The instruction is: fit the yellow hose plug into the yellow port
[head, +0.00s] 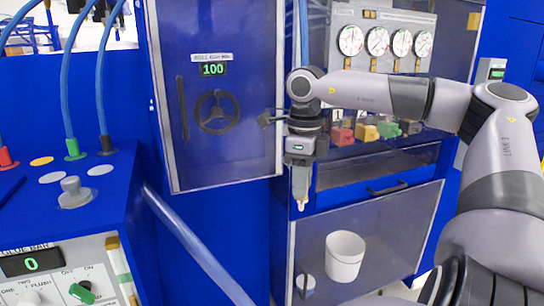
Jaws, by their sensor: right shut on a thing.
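My right gripper (301,198) hangs pointing down in front of the blue cabinets, clear of the panel on the left. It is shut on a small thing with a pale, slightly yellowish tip. Most of that thing is hidden by the fingers, and I cannot tell whether it is the yellow hose plug. A flat yellow disc (41,161) on the blue panel top at the far left looks like the yellow port, with nothing in it. The gripper is well to the right of it. My left gripper is not in view.
A cabinet door (225,140) stands behind. A white bucket (345,256) and several gauges (377,41) are at right.

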